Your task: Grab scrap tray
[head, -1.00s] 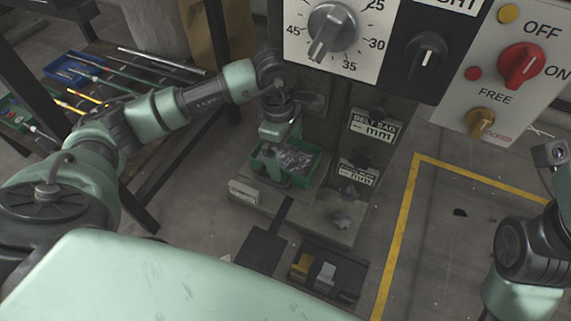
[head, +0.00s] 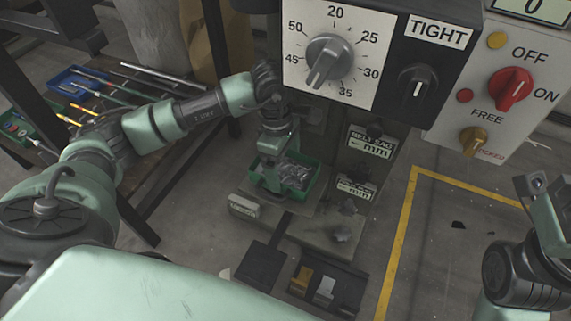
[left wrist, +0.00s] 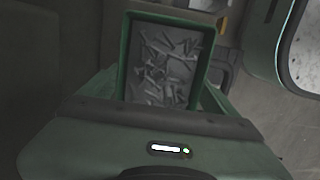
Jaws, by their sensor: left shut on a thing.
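The scrap tray is a green open box (head: 313,184) full of grey metal scraps. In the head view it sits on the base of the press, below the control panel. My left gripper (head: 272,180) reaches down to the tray's left side and is shut on it. In the left wrist view the tray's green wall (left wrist: 124,55) and the scraps show just beyond my gripper body. The fingertips are hidden there. Part of my right arm shows at the right edge of the head view, but no fingers of it are visible.
The control panel with a dial (head: 330,60) and a red knob (head: 510,88) hangs close above. A dark rack (head: 120,95) with rods stands at left. A black bin (head: 320,288) lies in front of the press. Yellow-lined floor at right is mostly clear.

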